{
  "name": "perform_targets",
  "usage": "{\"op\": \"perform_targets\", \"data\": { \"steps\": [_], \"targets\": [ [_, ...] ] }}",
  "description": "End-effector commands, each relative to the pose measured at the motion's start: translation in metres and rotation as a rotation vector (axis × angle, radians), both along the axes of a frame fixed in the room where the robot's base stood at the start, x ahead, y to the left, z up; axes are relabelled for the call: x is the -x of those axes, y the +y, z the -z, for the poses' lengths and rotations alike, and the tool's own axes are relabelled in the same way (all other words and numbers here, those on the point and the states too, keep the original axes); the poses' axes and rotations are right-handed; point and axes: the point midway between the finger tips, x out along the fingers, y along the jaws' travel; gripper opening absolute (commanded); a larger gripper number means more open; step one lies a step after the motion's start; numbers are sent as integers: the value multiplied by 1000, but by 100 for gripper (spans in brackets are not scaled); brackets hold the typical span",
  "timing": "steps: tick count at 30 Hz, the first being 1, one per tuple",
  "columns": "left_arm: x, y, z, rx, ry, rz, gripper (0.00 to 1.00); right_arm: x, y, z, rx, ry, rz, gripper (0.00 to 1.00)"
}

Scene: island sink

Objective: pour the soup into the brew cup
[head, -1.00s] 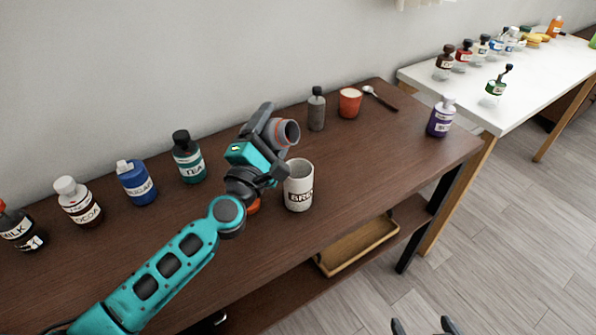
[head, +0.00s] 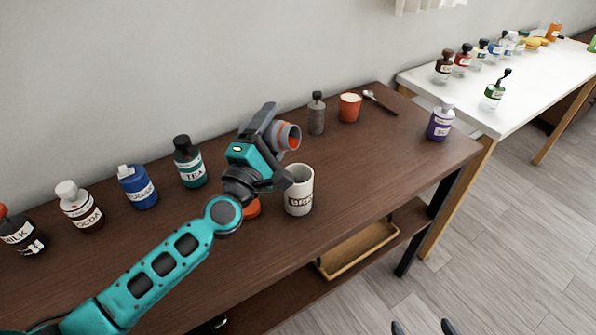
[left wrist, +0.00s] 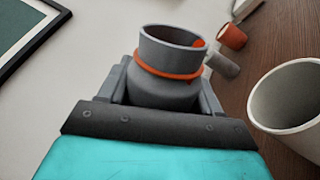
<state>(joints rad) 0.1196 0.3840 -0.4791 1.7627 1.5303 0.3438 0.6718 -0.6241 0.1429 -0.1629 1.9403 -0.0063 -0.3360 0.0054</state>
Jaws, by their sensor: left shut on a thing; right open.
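My left gripper (head: 270,140) is shut on a grey container (head: 288,136) with an orange band and holds it above the table, tilted with its open mouth to the right. Orange shows inside its mouth, and an orange patch shows at its rim in the left wrist view (left wrist: 172,62). The white brew cup (head: 299,192) stands upright on the table, below and slightly right of the container; its open mouth is at the right of the left wrist view (left wrist: 290,97). My right gripper (head: 424,328) shows only its tips at the bottom edge, open and apart from everything.
An orange object (head: 252,208) is partly hidden behind my left arm, left of the cup. A tea bottle (head: 189,163) and several others stand to the left. The table right of the cup is clear.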

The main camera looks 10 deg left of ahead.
Motion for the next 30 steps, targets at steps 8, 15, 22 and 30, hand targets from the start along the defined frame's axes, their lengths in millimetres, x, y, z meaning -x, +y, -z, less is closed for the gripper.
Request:
{"op": "perform_targets", "data": {
  "steps": [8,15,22,30],
  "targets": [
    [0,0,-3,-29,-10,-1,29,0,0,-2,0,0,0,93],
    [0,-1,-4,-48,-14,0,29,0,0,-3,0,0,0,93],
    [0,-1,-5,-63,-20,-1,29,0,0,-4,-1,0,1,93],
    [0,-1,-6,-79,-24,-1,29,0,0,-5,-1,0,1,93]
  ]
}}
